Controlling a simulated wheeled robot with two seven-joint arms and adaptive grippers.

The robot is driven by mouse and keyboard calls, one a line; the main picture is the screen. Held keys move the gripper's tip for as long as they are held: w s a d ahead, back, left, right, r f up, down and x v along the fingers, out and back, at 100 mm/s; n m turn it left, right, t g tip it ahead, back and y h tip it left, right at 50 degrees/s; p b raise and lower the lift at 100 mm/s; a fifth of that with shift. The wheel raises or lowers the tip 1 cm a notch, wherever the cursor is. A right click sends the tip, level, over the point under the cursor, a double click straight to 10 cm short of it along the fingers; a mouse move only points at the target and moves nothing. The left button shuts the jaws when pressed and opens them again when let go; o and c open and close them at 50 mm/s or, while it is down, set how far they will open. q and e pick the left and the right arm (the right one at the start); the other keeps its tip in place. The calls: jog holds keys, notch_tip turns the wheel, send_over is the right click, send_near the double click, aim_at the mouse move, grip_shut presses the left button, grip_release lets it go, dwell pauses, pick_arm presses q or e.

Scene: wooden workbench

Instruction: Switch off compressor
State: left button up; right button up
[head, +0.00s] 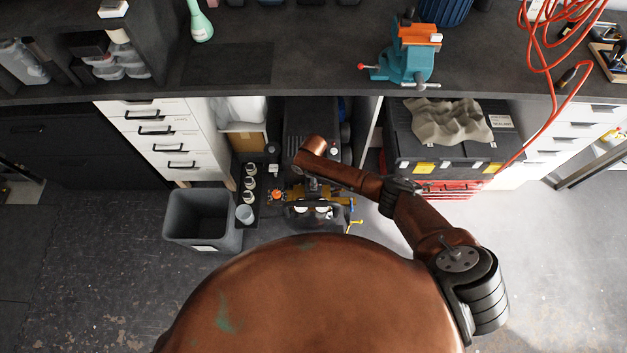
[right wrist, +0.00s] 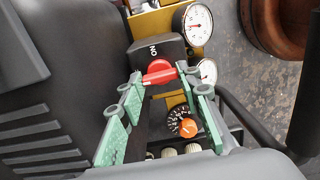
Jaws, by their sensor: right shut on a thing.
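The compressor (head: 318,216) stands on the floor under the workbench, with gauges at its front, partly hidden by my right arm. In the right wrist view a black switch box (right wrist: 150,49) with white "ON" lettering, seen upside down, carries a red knob (right wrist: 159,71). My right gripper (right wrist: 165,79) has its green-padded fingers on either side of the red knob and is shut on it. Below the knob are a small black dial and an orange knob (right wrist: 188,127). Two white gauges (right wrist: 198,24) sit to the right. My left gripper is not in view.
A grey bin (head: 202,218) stands left of the compressor, beside several cups. White drawers (head: 165,140) and a black case (head: 450,150) flank the space under the bench. A red hose (head: 545,110) hangs at the right. Floor at far left is clear.

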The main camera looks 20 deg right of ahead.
dwell(0.3)
jog(key=o, duration=1.2)
jog(key=shift+c, duration=0.2)
jog(key=shift+w+r, duration=0.1)
